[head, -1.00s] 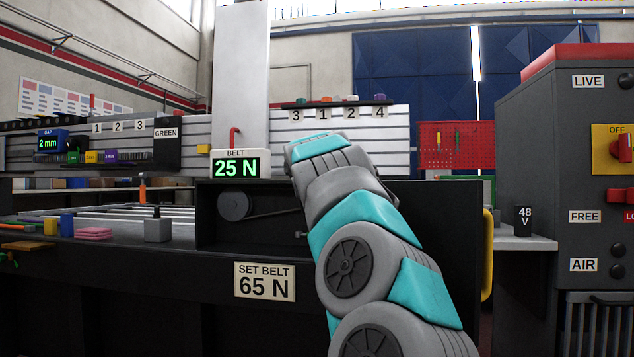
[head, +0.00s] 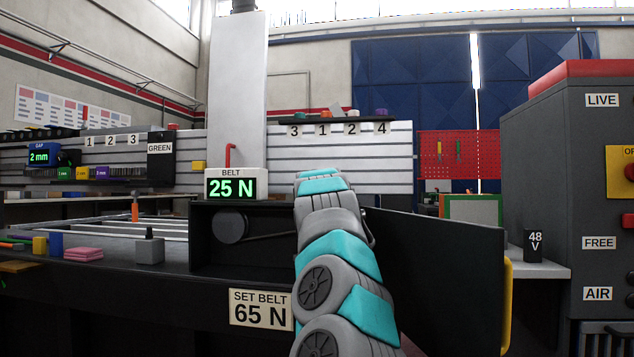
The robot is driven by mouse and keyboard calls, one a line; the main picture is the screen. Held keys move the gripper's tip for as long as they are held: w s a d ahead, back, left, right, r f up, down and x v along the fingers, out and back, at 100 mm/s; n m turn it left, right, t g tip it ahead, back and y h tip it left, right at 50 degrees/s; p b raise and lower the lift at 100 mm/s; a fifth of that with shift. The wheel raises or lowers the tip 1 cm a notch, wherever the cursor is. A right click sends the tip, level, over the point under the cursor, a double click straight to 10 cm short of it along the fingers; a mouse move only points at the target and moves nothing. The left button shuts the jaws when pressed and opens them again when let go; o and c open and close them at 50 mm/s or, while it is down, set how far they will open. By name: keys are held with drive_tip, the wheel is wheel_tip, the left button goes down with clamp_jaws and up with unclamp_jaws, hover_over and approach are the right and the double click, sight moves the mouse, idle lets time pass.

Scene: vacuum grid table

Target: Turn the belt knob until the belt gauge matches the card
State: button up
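The belt gauge (head: 233,187) stands on top of the machine and reads 25 N in green digits. The card (head: 260,308) on the machine's front reads SET BELT 65 N. Below the gauge, in the dark open bay, a round dark pulley (head: 231,227) carries a belt (head: 275,236) that runs right behind my arm. I cannot make out the belt knob; my arm covers the right part of the bay. My gripper is hidden beyond my teal and grey arm, which reaches forward into the bay area.
A dark door panel (head: 435,262) with a yellow handle (head: 507,300) stands right of my arm. A grey cabinet (head: 545,180) is at the far right, near a 48 V block (head: 534,245). Pink pads (head: 84,254) and a grey block (head: 150,250) lie on the table at left.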

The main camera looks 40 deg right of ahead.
drive_tip(key=shift+w+d, duration=0.15)
drive_tip(key=c, duration=1.4)
